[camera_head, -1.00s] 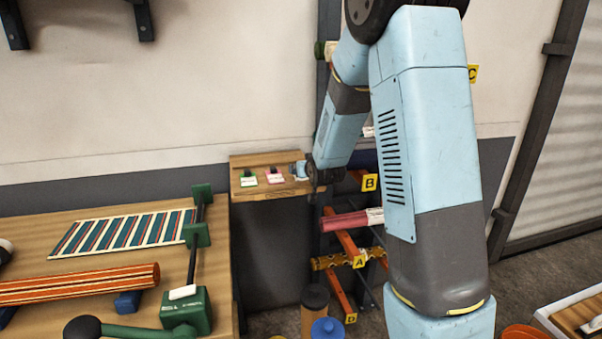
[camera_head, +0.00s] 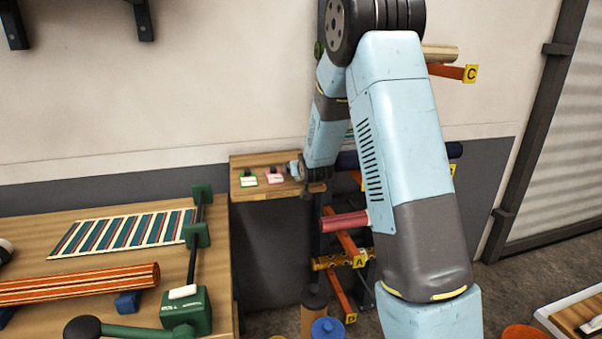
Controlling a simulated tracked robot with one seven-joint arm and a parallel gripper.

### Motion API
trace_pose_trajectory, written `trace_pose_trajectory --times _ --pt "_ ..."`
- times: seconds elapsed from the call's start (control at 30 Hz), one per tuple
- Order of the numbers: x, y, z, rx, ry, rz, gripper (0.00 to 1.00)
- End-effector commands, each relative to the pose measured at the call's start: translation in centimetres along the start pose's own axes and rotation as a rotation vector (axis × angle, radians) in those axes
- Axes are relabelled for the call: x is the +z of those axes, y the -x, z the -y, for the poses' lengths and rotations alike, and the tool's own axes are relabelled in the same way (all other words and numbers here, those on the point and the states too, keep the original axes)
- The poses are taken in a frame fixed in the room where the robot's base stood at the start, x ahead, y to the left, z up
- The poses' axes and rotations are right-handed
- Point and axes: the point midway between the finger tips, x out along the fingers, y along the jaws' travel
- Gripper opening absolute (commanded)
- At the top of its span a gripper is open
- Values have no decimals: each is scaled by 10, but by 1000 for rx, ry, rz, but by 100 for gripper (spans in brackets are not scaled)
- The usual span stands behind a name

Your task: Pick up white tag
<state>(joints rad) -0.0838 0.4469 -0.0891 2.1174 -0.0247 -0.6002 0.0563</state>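My gripper (camera_head: 294,170) is low over the right end of this shelf, just right of the pink tag.
At left a wooden bench (camera_head: 120,262) holds a striped textile (camera_head: 125,232), a rolled rug (camera_head: 75,285) and a green clamp (camera_head: 187,312). Right of the shelf is a rack with orange arms (camera_head: 343,240) and rolls, close to my arm. A blue-lidded container (camera_head: 327,329) stands in front.

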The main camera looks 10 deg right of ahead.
Motion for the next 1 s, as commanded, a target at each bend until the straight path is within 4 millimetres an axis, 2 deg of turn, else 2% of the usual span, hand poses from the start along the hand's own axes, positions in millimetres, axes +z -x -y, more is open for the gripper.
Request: trace_pose_trajectory --times 0.07,0.67,1.0 --pt "0 0 0 0 0 1 86" --pt "1 0 0 0 0 1 29" --pt "-5 2 -1 1 -1 1 29"
